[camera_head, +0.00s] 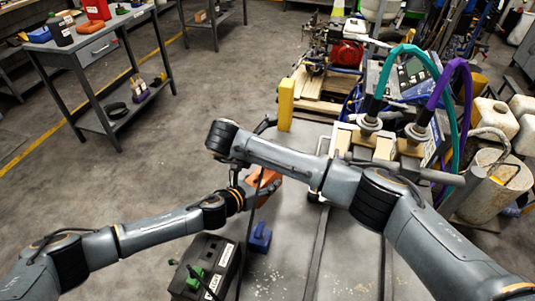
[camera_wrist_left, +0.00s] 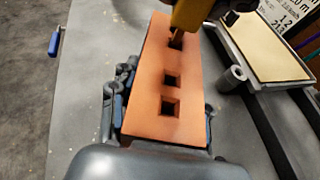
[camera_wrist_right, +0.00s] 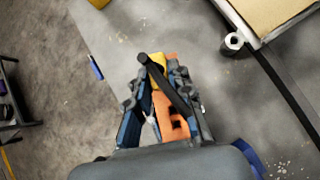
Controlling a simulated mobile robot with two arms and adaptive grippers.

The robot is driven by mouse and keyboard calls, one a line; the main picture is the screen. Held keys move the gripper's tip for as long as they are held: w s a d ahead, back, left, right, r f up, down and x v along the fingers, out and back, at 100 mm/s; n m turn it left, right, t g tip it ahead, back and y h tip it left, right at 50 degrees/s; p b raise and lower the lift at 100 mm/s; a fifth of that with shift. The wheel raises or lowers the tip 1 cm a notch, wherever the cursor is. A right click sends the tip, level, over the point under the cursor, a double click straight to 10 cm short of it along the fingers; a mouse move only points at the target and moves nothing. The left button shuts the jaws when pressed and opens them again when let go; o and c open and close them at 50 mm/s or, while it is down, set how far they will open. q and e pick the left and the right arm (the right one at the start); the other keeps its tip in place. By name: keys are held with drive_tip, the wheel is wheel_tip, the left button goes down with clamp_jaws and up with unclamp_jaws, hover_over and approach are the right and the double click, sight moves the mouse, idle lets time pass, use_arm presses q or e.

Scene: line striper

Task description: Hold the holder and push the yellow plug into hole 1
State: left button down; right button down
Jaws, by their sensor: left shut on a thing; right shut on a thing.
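The orange holder (camera_wrist_left: 151,98) has a row of square holes and fills the middle of the left wrist view; it also shows in the head view (camera_head: 264,186). My left gripper (camera_wrist_left: 160,122) is shut on its sides. The yellow plug (camera_wrist_left: 190,14) is over the holder's far end, with its copper-coloured prong at the farthest hole (camera_wrist_left: 176,41). How deep the prong sits cannot be told. My right gripper (camera_wrist_right: 160,95) is shut on the yellow plug (camera_wrist_right: 157,68), with a black cable across it. The hole numbers are not readable.
A black box (camera_head: 209,262) with a green plug and a blue block (camera_head: 260,238) are on the grey surface near the holder. A yellow post (camera_head: 286,103) stands beyond my right arm. Teal and purple hoses (camera_head: 461,85) rise at the right.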

drive_tip(key=shift+s+f, duration=0.1)
drive_tip(key=shift+f, duration=0.3)
drive_tip(key=shift+s+a, duration=0.1)
drive_tip(key=shift+a, duration=0.05)
idle(0.6)
drive_tip(key=shift+r, duration=0.1)
drive_tip(key=shift+a+r, duration=0.15)
drive_tip(key=shift+r, duration=0.55)
drive_tip(key=shift+d, duration=0.45)
idle(0.4)
drive_tip(key=shift+w+a, duration=0.15)
drive_tip(key=shift+w, duration=0.05)
idle(0.5)
drive_tip(key=shift+s+f, duration=0.1)
drive_tip(key=shift+f, duration=0.65)
idle(0.8)
drive_tip(key=shift+a, duration=0.3)
idle(1.0)
